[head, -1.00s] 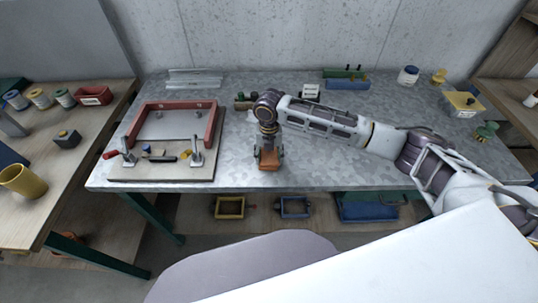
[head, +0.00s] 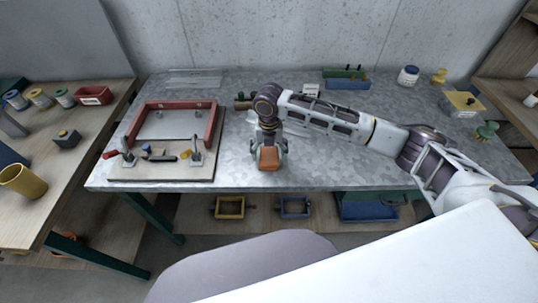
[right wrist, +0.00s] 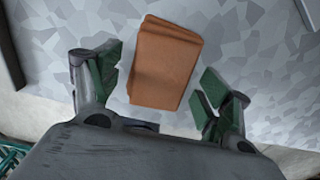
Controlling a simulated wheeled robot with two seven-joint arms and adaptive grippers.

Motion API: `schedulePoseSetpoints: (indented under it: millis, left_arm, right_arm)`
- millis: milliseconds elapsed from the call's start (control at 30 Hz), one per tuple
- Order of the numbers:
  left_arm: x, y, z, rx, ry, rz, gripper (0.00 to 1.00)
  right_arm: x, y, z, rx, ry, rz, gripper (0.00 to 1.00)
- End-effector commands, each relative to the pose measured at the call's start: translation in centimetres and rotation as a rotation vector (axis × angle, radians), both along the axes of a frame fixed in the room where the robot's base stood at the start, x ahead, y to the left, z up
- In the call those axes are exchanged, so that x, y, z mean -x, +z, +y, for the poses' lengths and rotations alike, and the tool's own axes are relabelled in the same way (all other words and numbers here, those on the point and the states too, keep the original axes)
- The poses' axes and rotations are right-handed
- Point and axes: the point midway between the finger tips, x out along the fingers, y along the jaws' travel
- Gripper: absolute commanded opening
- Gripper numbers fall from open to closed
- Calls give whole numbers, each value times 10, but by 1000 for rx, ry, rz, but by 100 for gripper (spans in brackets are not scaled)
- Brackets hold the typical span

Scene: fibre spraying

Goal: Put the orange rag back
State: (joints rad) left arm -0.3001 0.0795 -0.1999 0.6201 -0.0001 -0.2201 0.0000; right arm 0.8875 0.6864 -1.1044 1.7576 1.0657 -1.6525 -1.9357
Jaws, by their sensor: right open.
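The orange rag (head: 269,158) lies folded on the grey metal table near its front edge. My right gripper (head: 269,150) is over it, pointing down, with its fingers apart. In the right wrist view the rag (right wrist: 166,62) is a brown-orange folded block between and just beyond the green-padded fingertips of my open right gripper (right wrist: 158,85). Clear table shows between the rag and each finger, so the gripper is not closed on it. My left gripper is not in the head view.
A board with a red U-shaped frame (head: 214,125) and clamps lies left of the gripper. The metal table (head: 330,165) is clear to the right under my arm.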

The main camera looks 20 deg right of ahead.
Motion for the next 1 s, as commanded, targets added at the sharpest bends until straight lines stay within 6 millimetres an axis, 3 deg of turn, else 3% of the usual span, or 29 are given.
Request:
schedulePoseSetpoints:
  millis: [600,1000]
  left_arm:
    - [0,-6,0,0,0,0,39]
    - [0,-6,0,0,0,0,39]
  right_arm:
    - [-1,87,0,-1,0,-1,78]
    - [0,104,0,0,0,1,78]
